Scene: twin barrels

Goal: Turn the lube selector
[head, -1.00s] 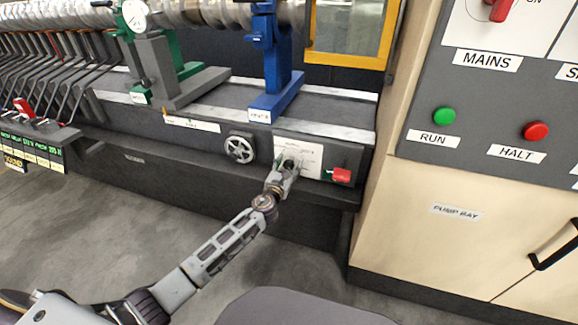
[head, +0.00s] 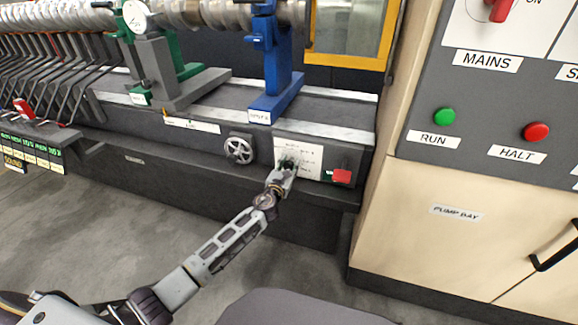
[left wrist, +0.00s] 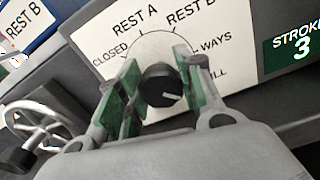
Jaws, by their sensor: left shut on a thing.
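The lube selector is a round black knob (left wrist: 160,86) on a white dial plate (left wrist: 125,45), which also shows in the head view (head: 312,160). The plate reads CLOSED, REST A, REST B, WAYS and a partly hidden word ending in ILL. The knob's white mark points right and slightly down, near the partly hidden label. My left gripper (left wrist: 158,88) has its green-padded fingers on both sides of the knob and is shut on it. In the head view the left gripper (head: 288,167) covers the knob. My right gripper is not in view.
A blue stand (head: 273,65) rises above. The cream cabinet (head: 450,235) with RUN and HALT buttons stands at the right. Open floor lies in front.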

